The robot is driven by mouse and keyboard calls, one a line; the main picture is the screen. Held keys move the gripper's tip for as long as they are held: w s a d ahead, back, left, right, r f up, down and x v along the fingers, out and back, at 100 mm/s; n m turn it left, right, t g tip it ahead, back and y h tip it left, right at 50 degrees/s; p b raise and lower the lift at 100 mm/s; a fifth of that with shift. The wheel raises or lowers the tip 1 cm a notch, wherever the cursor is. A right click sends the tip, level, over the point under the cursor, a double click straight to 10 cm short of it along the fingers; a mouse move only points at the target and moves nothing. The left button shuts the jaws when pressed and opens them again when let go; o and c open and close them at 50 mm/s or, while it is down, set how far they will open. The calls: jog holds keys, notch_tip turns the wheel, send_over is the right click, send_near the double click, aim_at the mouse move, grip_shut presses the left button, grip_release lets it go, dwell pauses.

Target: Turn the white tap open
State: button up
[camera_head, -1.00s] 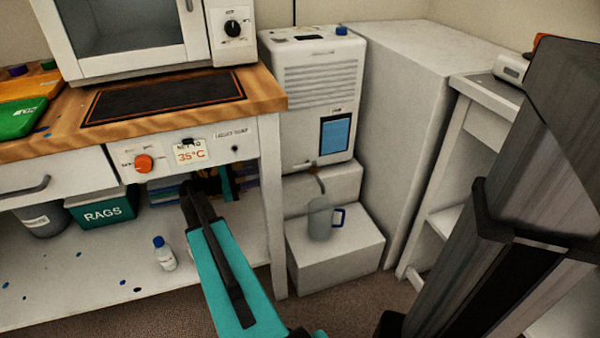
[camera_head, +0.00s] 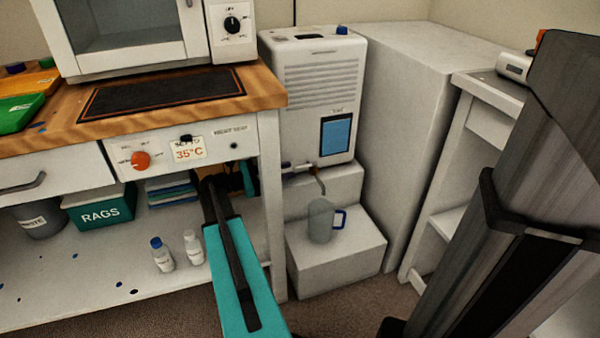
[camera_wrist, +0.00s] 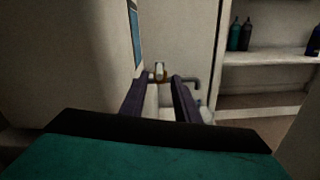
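The white tap (camera_wrist: 159,70) shows in the wrist view, ahead of and between the fingertips, with a brownish fitting and a grey curved spout beside it. In the head view the small tap (camera_head: 313,168) is on the lower front of the white unit (camera_head: 318,95), its spout bending down over a grey jug with a blue handle (camera_head: 321,222). My gripper (camera_wrist: 160,80) is open, with its two dark fingers apart and nothing held. Contact cannot be told.
The white bench leg (camera_head: 271,200) stands close to my arm. The jug stands on a white step (camera_head: 337,257) under the spout. A large white block (camera_head: 400,110) is to the right. Two small bottles (camera_head: 163,255) and a green RAGS box (camera_head: 100,210) are on the lower shelf.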

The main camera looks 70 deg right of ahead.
aim_at(312, 165)
jog(key=shift+b+x, duration=0.95)
jog(key=shift+x, duration=2.3)
jog(key=shift+c, duration=0.5)
grip_shut()
